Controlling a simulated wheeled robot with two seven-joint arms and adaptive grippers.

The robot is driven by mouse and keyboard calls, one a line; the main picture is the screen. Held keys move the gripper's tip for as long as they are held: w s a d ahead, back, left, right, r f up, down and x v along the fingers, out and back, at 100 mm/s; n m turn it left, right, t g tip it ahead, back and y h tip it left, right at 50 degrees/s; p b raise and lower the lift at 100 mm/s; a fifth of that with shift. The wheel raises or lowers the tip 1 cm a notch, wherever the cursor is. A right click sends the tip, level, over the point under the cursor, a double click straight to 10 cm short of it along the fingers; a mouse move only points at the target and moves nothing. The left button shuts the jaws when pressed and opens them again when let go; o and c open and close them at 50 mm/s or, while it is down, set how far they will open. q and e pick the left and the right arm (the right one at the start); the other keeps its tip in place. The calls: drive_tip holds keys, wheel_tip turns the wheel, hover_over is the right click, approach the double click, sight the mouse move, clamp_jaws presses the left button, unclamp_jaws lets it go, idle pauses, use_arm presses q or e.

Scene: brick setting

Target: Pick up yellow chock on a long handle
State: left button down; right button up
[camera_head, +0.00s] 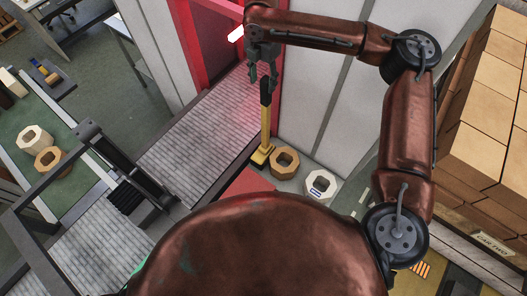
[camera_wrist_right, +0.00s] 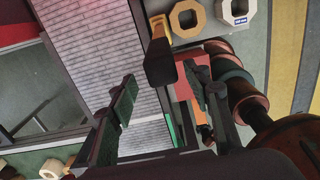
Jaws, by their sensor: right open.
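The yellow chock (camera_head: 262,155) stands on the floor beside the wooden octagonal ring, its long yellow handle rising to a black grip (camera_head: 265,94). In the right wrist view the black grip (camera_wrist_right: 159,60) points toward the camera, with a short yellow part beyond it. My right gripper (camera_head: 263,80) is open at the top of the black grip. In the right wrist view its two dark fingers (camera_wrist_right: 157,84) are spread wide, with the grip showing between and just beyond the tips. Contact cannot be told. My left gripper is not in view.
A wooden octagonal ring (camera_head: 285,161) and a white one (camera_head: 320,186) lie right of the chock. A red pillar (camera_head: 195,50) and grey wall panels (camera_head: 315,110) stand behind. A ribbed grey belt (camera_head: 190,145) lies left. Cardboard boxes (camera_head: 485,150) are stacked at right.

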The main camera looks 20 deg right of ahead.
drive_tip(key=shift+a+f, duration=0.15)
drive_tip(key=shift+f, duration=0.75)
drive_tip(key=p, duration=0.3)
hover_over(263, 105)
wheel_tip(263, 105, down, 4)
drive_tip(key=shift+f, duration=0.55)
clamp_jaws()
drive_tip(key=shift+w+r, duration=0.15)
drive_tip(key=shift+r, duration=0.05)
